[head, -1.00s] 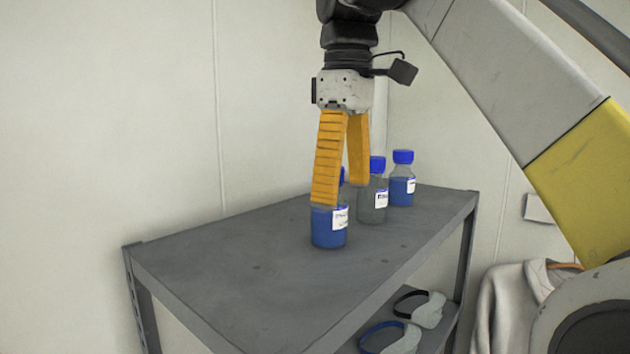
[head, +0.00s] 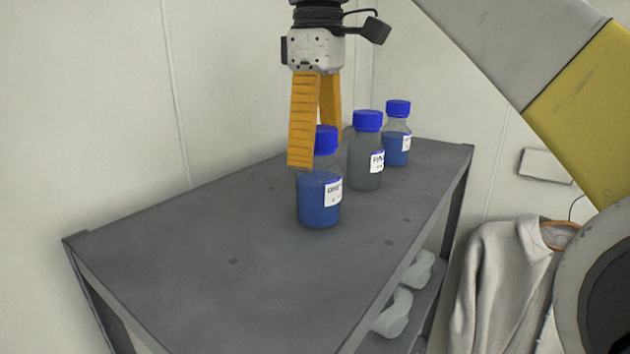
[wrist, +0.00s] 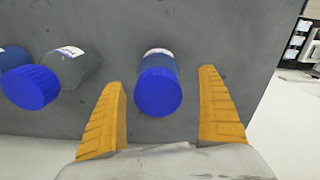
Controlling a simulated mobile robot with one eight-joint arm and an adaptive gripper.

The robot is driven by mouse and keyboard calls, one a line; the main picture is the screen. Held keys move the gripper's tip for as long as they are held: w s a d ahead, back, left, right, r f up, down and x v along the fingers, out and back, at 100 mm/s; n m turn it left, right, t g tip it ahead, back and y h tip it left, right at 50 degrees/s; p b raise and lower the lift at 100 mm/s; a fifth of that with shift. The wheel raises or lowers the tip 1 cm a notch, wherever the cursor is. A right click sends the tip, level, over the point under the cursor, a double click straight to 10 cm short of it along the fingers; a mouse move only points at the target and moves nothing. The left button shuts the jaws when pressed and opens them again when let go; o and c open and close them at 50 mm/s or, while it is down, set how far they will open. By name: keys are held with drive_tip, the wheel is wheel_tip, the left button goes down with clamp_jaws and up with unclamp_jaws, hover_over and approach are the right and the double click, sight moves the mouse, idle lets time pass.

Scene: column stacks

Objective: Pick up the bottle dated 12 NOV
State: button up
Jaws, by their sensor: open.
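Three bottles with blue caps stand upright in a row on the grey shelf top (head: 200,235). The front bottle (head: 319,205) holds blue liquid. The middle bottle (head: 365,172) looks clear or grey, and the back bottle (head: 396,150) holds blue liquid. Each has a white label, but I cannot read any date. My gripper (head: 316,145) is open and empty, its orange fingers pointing down beside the front bottle's cap, one finger partly covering it. In the wrist view, the front bottle (wrist: 159,62) lies ahead, between the lines of my spread fingers (wrist: 161,78).
In the wrist view, the middle bottle (wrist: 78,65) and back bottle (wrist: 28,84) are to the left. The shelf top left of the bottles is clear. Pale goggles (head: 394,313) lie on the lower shelf. A light garment (head: 495,290) hangs at the right. A wall stands behind.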

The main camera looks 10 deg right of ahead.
sight(319, 175)
drive_tip(key=f, duration=0.2)
drive_tip(key=f+p, duration=0.1)
drive_tip(key=f, duration=0.1)
drive_tip(key=shift+s, duration=0.2)
drive_tip(key=shift+d+f, duration=0.1)
drive_tip(key=shift+f, duration=0.2)
drive_tip(key=shift+w+f, duration=0.3)
drive_tip(key=shift+w, duration=0.15)
drive_tip(key=shift+s+r, duration=0.1)
drive_tip(key=shift+s, duration=0.2)
drive_tip(key=c, duration=1.5)
drive_tip(key=shift+w, duration=0.15)
